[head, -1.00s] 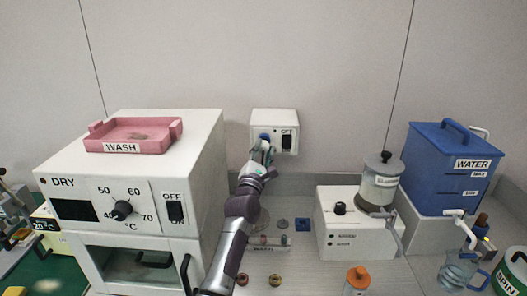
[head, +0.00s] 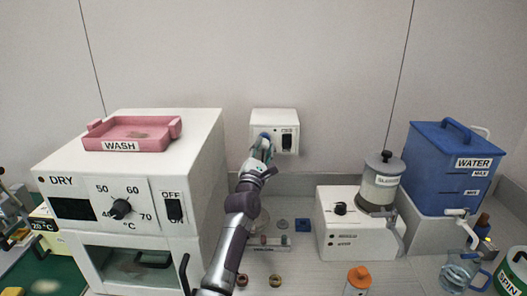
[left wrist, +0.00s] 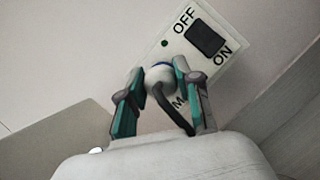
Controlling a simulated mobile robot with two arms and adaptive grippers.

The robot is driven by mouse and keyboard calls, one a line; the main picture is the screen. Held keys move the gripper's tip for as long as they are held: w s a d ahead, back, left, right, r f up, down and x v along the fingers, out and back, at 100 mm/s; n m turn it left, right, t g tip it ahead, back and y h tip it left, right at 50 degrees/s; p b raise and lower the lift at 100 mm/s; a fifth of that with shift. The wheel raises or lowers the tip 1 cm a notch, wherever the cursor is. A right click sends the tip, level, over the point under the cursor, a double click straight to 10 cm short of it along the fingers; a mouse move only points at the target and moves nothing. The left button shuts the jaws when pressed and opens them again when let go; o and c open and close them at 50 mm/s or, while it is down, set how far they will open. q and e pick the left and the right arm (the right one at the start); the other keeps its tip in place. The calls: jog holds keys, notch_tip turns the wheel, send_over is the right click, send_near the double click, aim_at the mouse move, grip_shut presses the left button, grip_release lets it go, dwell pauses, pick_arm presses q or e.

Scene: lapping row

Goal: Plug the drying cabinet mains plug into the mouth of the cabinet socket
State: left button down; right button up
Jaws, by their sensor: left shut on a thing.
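The cabinet socket (head: 287,119) is a white box on the back wall with a black OFF/ON switch. It also fills the upper part of the left wrist view (left wrist: 227,64). My left gripper (head: 262,148) is in front of its left half. In the left wrist view the gripper (left wrist: 163,75) is shut on the pale mains plug (left wrist: 160,76), with a dark cord (left wrist: 174,111) running back from it. The plug is at the blue-ringed socket mouth (left wrist: 160,65), which it mostly covers. I cannot tell how deep it sits. My right gripper is not in view.
The white drying cabinet (head: 205,170) with a pink WASH tray (head: 165,143) on top stands left of my arm. A white machine with a slurry jar (head: 381,180) and a blue WATER tank (head: 440,175) stand right. Small parts lie on the bench near my forearm.

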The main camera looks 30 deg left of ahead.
pick_arm(q)
jog(key=shift+w+a+b, duration=0.3)
jog(key=shift+w+b, duration=0.1)
jog(key=shift+w, duration=0.05)
jog(key=c, duration=0.7)
grip_release()
jog(key=shift+r, duration=0.1)
jog(key=shift+s+d+f, duration=0.15)
jog(key=shift+s+f, duration=0.15)
jog(key=shift+s, duration=0.1)
jog(key=v, duration=1.1)
